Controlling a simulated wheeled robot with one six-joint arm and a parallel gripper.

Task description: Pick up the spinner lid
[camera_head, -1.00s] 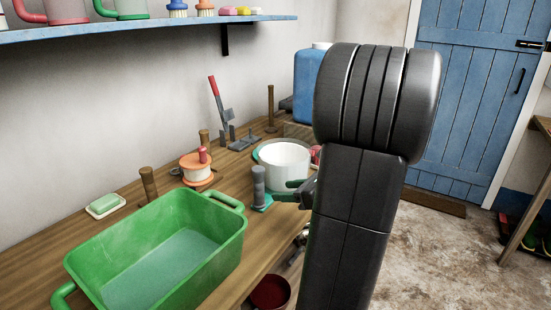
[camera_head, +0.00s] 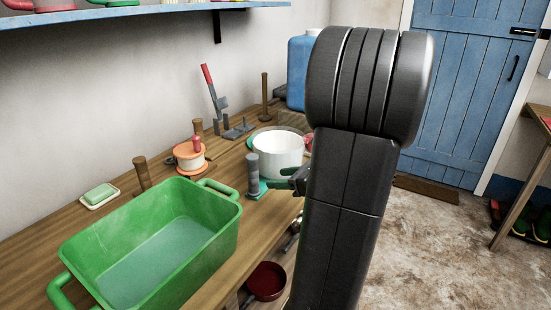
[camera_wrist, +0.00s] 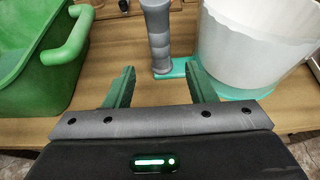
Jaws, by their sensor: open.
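A grey ribbed upright handle (camera_head: 253,176) stands on a flat teal base on the bench; in the wrist view the handle (camera_wrist: 158,35) and teal base (camera_wrist: 180,68) show ahead of my gripper. An orange-rimmed white drum with a red knob (camera_head: 190,155) stands farther left. I cannot tell for sure which of these is the spinner lid. My gripper (camera_head: 277,178) is open and empty, low beside the teal base. In the wrist view, its green fingers (camera_wrist: 160,68) point toward the handle, one on each side of its line. My arm hides part of the bench.
A white pot (camera_head: 279,152) stands close to the right finger. A green tub (camera_head: 215,235) is at the left. Brown pegs (camera_head: 141,175), a soap dish (camera_head: 99,196) and a red-handled tool (camera_head: 212,90) stand behind. A dark red pan (camera_head: 266,282) is below the bench edge.

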